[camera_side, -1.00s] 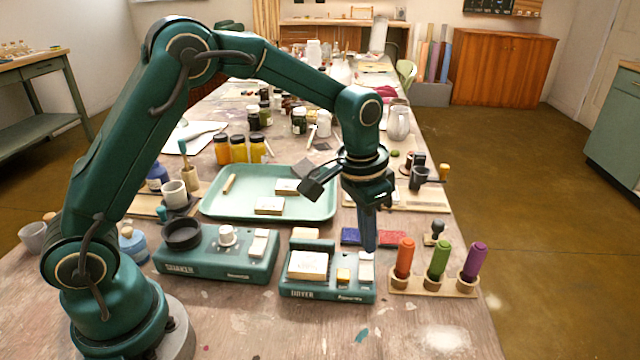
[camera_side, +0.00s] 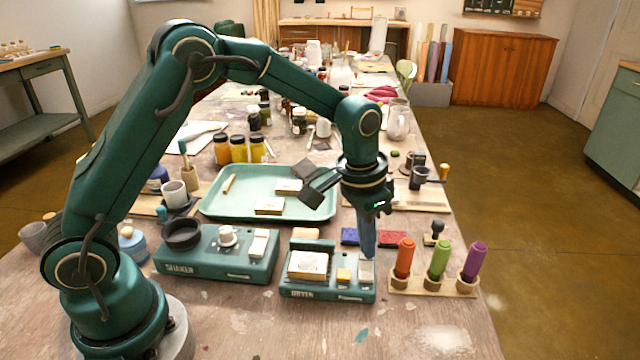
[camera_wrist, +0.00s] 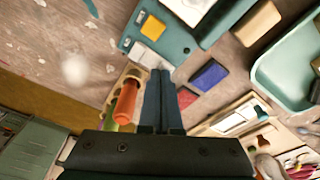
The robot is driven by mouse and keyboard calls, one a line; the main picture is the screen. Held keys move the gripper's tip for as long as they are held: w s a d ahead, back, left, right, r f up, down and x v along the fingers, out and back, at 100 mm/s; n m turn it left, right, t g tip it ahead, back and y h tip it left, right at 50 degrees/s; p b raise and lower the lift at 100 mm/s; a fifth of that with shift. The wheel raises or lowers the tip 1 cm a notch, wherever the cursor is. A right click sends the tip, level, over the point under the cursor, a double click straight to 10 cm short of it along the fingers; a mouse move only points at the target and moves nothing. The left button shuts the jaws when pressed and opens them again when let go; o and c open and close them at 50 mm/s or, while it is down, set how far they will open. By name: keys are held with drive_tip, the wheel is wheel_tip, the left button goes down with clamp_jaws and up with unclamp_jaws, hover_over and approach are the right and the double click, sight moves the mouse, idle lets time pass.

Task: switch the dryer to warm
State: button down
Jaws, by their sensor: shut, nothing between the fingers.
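The dryer (camera_side: 292,294) is a teal box labelled DRYER at the front of the table. A wood-framed white tile lies on its left part (camera_side: 308,265). A small yellow block or button (camera_side: 343,275) and a pale rocker-like switch (camera_side: 366,274) are on its right part. In the wrist view the dryer (camera_wrist: 172,42) is at the top, with the yellow piece (camera_wrist: 153,27) and the pale switch (camera_wrist: 144,54). My gripper (camera_side: 369,256) is shut and empty, pointing down at the switch's rear end. Its fingertips (camera_wrist: 160,72) appear at or just above the switch; contact and the switch's tilt are unclear.
A rack with orange, green and purple handles (camera_side: 438,283) stands close to the right. The shaker (camera_side: 200,270) is to the left. Blue (camera_side: 350,236) and red pads lie behind the dryer, and a mint tray (camera_side: 215,208) is further back. Bare table lies in front.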

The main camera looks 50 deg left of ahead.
drive_tip(key=shift+f, duration=0.35)
drive_tip(key=shift+r, duration=3.55)
drive_tip(key=s+a+r+n+t, duration=0.1)
drive_tip(key=s+a+r+t, duration=0.2)
drive_tip(key=s+r, duration=0.55)
drive_tip(key=s+a+f+n, duration=0.1)
drive_tip(key=s+f, duration=0.3)
drive_tip(key=s, duration=0.6)
drive_tip(key=shift+s+a+f+n+t, duration=0.15)
drive_tip(key=shift+s+a+n+t, duration=0.15)
drive_tip(key=shift+n+t, duration=0.15)
